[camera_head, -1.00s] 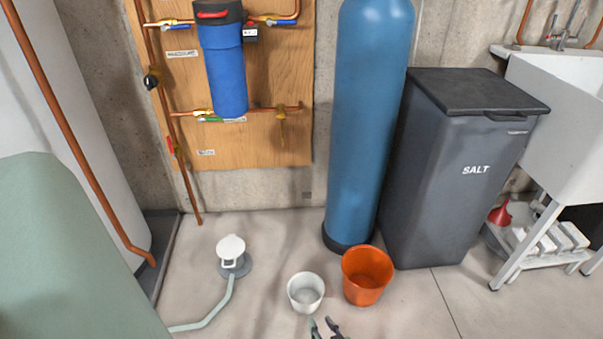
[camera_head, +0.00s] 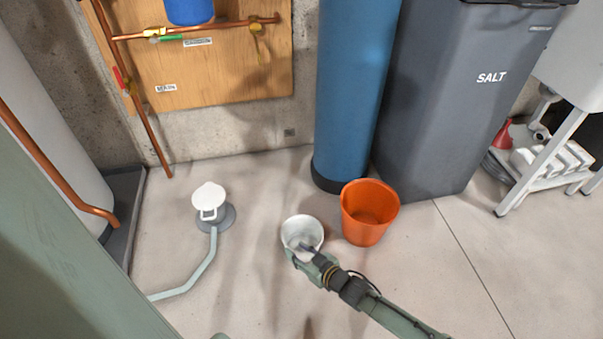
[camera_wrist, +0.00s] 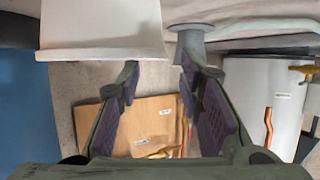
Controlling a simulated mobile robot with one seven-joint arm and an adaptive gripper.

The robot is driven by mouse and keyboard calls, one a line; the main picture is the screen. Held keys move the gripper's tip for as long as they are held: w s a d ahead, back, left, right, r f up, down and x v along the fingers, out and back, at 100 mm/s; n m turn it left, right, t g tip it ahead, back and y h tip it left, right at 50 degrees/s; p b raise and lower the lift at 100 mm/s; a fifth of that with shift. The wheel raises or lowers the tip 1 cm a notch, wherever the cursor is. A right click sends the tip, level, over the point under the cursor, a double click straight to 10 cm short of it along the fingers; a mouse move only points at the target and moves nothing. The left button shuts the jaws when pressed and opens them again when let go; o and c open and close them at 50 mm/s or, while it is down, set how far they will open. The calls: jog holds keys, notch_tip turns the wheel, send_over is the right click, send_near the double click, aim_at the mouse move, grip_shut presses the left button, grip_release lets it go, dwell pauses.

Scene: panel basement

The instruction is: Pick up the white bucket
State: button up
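The white bucket (camera_head: 298,228) stands upright on the floor to the left of the orange bucket (camera_head: 368,212). In the head view my gripper (camera_head: 304,251) reaches in from the lower right and overlaps the bucket's near side. In the wrist view the white bucket (camera_wrist: 100,28) fills the upper left, its rim just above the fingertips. My gripper (camera_wrist: 160,58) is open there, with nothing held between its two fingers. Whether a finger touches the bucket cannot be told.
Behind stand a blue tank (camera_head: 355,90) and a grey salt bin (camera_head: 450,100). A green surface (camera_head: 60,250) fills the lower left. The floor at front is mostly clear.

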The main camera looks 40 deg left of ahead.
jog(key=b+x, duration=0.1)
jog(key=x, duration=0.5)
jog(key=shift+s+b, duration=0.1)
jog(key=shift+b, duration=0.3)
jog(key=shift+c, duration=0.5)
grip_shut()
